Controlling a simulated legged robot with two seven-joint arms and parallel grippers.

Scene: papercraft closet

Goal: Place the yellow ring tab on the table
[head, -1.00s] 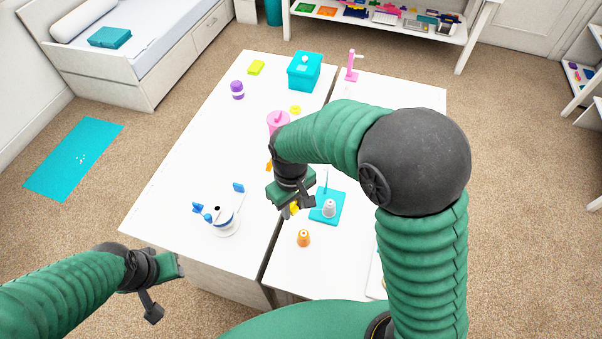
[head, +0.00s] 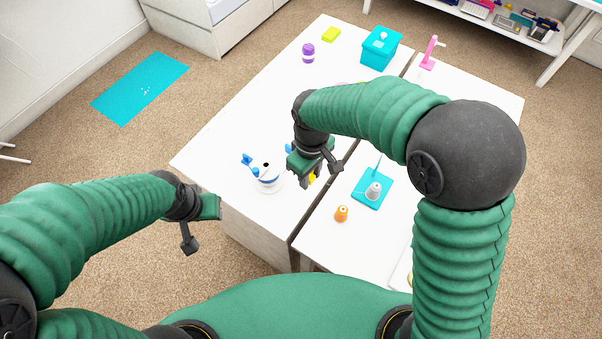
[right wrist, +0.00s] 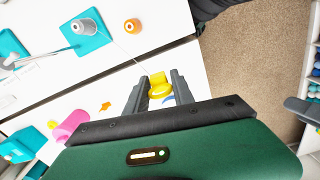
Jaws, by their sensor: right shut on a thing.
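The yellow ring tab (right wrist: 159,87) is between the two fingertips of my right gripper (right wrist: 157,88) in the right wrist view, and the jaws are shut on it. In the head view my right gripper (head: 312,180) hangs over the left white table (head: 235,180), close to the gap and beside the blue and white piece. Only a sliver of the yellow tab shows below its fingers there. Whether the tab touches the table is unclear. My left gripper (head: 200,222) is off the table's front left corner, with its jaws not clearly visible.
A blue and white piece (head: 267,175) stands left of my right gripper. A teal box (head: 380,50) stands at the back. The left table's middle is mostly clear.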

